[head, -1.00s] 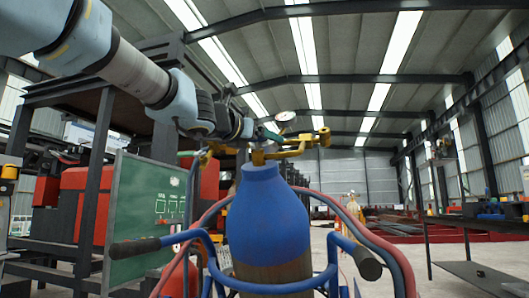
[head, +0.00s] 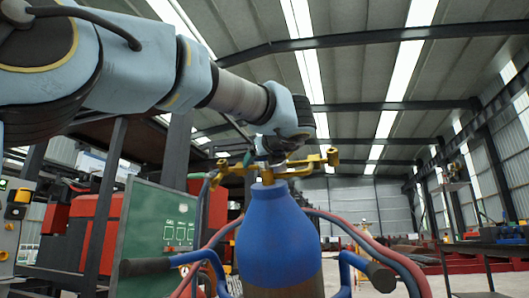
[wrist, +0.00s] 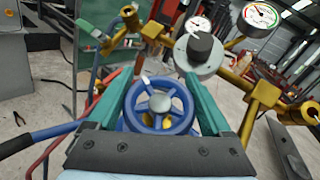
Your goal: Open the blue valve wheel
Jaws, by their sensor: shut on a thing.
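The blue valve wheel (wrist: 170,124) is seen from above in the wrist view, with spokes and a grey hub. My gripper (wrist: 161,78) has its green fingers on the left and right sides of the wheel, shut on its rim. In the head view my arm reaches over the top of the blue gas cylinder (head: 275,235); the wheel and fingertips are hard to make out there, mostly hidden by my wrist.
Brass regulator fittings (head: 318,160) and pressure gauges (wrist: 260,15) sit close beside the wheel. Red and blue hoses (head: 385,255) and blue cart handles flank the cylinder. A green board (head: 155,235) stands at left.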

